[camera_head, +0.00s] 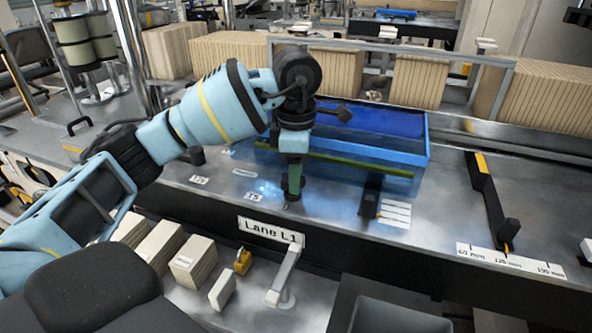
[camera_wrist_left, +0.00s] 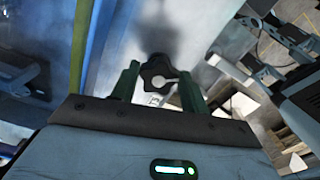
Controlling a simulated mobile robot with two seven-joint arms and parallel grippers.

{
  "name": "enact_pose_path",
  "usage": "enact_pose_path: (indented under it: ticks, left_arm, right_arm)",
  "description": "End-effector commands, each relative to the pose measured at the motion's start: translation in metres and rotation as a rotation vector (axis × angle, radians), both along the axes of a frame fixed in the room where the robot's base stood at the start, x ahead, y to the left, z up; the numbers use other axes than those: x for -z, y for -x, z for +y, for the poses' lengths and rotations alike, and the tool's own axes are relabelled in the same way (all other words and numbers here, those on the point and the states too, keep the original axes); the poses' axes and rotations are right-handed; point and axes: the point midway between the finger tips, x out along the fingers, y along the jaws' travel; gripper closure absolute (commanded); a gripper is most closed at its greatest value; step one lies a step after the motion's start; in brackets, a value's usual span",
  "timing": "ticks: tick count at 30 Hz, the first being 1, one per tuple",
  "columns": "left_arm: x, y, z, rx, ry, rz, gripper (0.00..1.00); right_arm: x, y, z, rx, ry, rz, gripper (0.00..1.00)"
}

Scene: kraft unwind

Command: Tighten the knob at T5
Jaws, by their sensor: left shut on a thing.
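My left gripper (camera_head: 290,192) points down onto the metal deck in front of the blue tray, behind the Lane L1 sign. In the left wrist view its two green fingers stand on either side of a black lobed knob (camera_wrist_left: 155,72), and it is shut on that knob. My right gripper is in neither view.
A blue translucent tray (camera_head: 421,168) stands just behind the gripper. A black post (camera_head: 370,197) is to its right, and a yellow-tipped black bar (camera_head: 487,196) lies farther right. The Lane L1 sign (camera_head: 270,232), cartons (camera_head: 194,262) and a white lever (camera_head: 284,276) are in front.

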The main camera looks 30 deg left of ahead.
Motion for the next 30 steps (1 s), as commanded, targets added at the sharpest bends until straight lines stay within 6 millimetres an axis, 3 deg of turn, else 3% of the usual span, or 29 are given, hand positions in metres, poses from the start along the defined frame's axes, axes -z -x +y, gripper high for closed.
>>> enact_pose_path:
  ticks: [1,15,30]
  left_arm:
    - [-0.0070,-0.0012,0.0006,0.041,0.003,-0.015,0.78]
    - [-0.0067,0.0012,0.0003,0.422,0.003,-0.016,0.78]
    - [-0.0077,0.0024,0.0002,0.573,0.000,-0.017,0.78]
  right_arm:
    - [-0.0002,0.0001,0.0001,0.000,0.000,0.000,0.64]
    - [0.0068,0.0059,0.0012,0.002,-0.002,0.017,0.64]
    - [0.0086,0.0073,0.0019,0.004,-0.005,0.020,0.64]
